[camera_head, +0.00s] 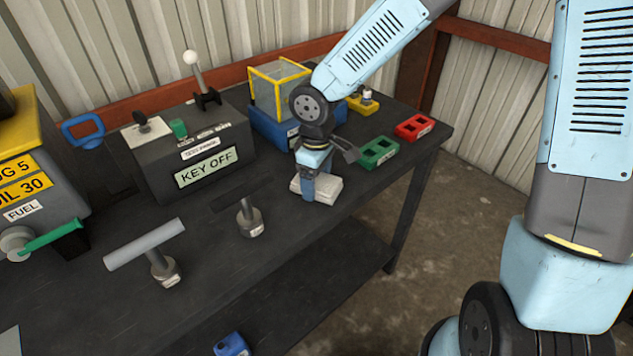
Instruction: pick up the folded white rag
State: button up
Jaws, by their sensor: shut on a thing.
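One blue finger shows in front of the rag's left part; the other finger is hidden. I cannot tell whether the rag touches the bench or is a little above it.
Left stand a grey KEY OFF box (190,155) and two T-handled tools (160,262) (250,217). The bench's front edge is close.

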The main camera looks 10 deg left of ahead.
aim_at(316, 180)
jog(key=shift+r, duration=0.5)
notch_tip(316, 180, up, 2)
jog(key=shift+r, duration=0.2)
jog(key=s+d+r, duration=0.1)
jog(key=s+r, duration=0.1)
jog(key=r, duration=0.1)
jog(key=s+d+r, duration=0.1)
jog(key=s+r, duration=0.1)
jog(key=shift+d+r, duration=0.25)
jog(key=shift+d, duration=0.1)
jog(key=s+d+r, duration=0.4)
jog(key=s, duration=0.4)
jog(key=shift+d, duration=0.4)
